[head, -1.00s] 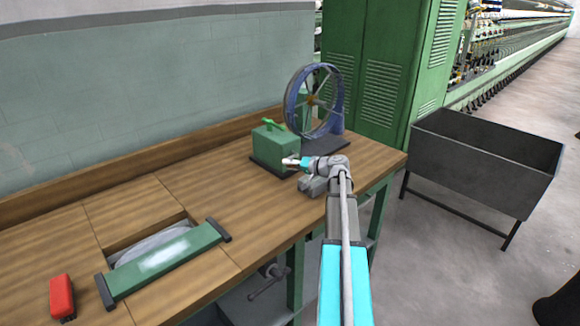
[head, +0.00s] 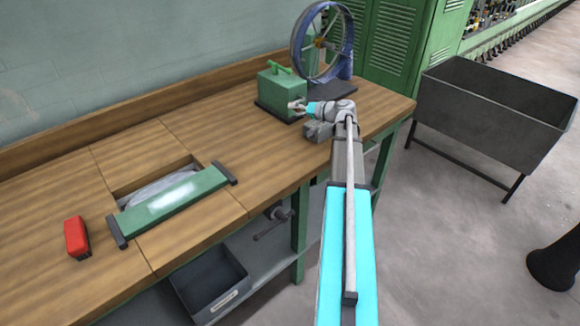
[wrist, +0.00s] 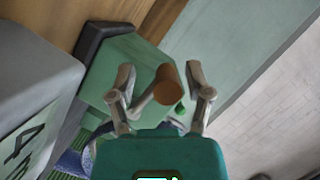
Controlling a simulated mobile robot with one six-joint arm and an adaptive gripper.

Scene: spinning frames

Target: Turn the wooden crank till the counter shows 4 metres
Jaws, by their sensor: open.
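The wooden crank's brown knob (wrist: 166,86) shows in the wrist view on a grey crank arm (wrist: 144,104), in front of a green box (wrist: 128,53). My gripper (wrist: 160,71) is open, with one finger on each side of the knob; I cannot tell whether either touches it. In the head view my gripper (head: 298,105) is at the front of the green box (head: 281,91), and the crank is too small to make out there. A grey block (head: 318,130) sits beside my wrist.
A blue-rimmed wheel (head: 322,45) stands behind the green box on the wooden bench (head: 190,130). A red block (head: 76,237) and a green bar (head: 172,204) lie at left. A dark metal bin (head: 490,115) stands on the floor at right.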

